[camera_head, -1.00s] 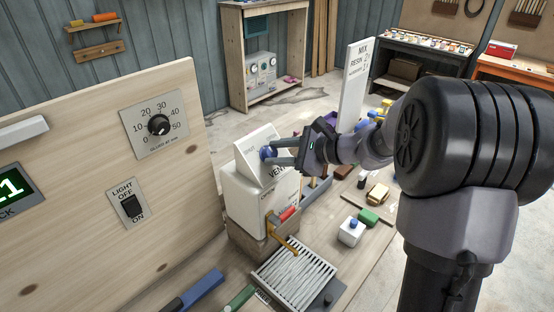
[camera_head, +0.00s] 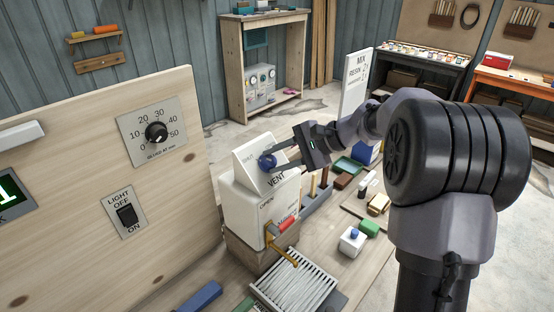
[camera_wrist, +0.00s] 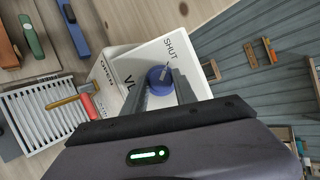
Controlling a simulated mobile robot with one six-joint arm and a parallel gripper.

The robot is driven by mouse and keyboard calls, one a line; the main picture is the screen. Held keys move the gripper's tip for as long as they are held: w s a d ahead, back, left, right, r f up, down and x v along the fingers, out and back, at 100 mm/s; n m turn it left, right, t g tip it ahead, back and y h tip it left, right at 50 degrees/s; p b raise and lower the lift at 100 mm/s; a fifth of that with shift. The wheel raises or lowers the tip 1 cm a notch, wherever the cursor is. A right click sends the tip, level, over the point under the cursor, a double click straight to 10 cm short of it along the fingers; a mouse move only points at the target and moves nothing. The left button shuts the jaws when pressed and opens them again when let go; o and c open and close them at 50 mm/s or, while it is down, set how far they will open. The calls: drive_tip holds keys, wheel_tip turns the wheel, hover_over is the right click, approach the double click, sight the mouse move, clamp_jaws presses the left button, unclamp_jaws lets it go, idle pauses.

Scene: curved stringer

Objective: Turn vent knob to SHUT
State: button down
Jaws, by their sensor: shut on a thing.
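The blue vent knob (camera_head: 267,161) sits on the sloped face of the white vent box (camera_head: 247,205), above the word VENT. My gripper (camera_head: 275,160) comes from the right, with its two fingers closed on either side of the knob. In the wrist view the knob (camera_wrist: 158,80) sits between the fingertips. A small pale mark on the knob's rim points up and right, towards the SHUT label (camera_wrist: 176,43). The fingers hide part of the face, including some of the VENT lettering. The exact pointer setting is hard to tell.
A wooden panel with a dial (camera_head: 156,132) and light switch (camera_head: 127,215) stands left.

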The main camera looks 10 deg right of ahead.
idle(0.4)
drive_tip(key=c, duration=1)
unclamp_jaws()
drive_tip(key=p+v, duration=0.3)
drive_tip(key=v, duration=1.4)
drive_tip(key=shift+d+r+p, duration=0.15)
drive_tip(key=shift+r+p, duration=0.05)
drive_tip(key=shift+p, duration=0.1)
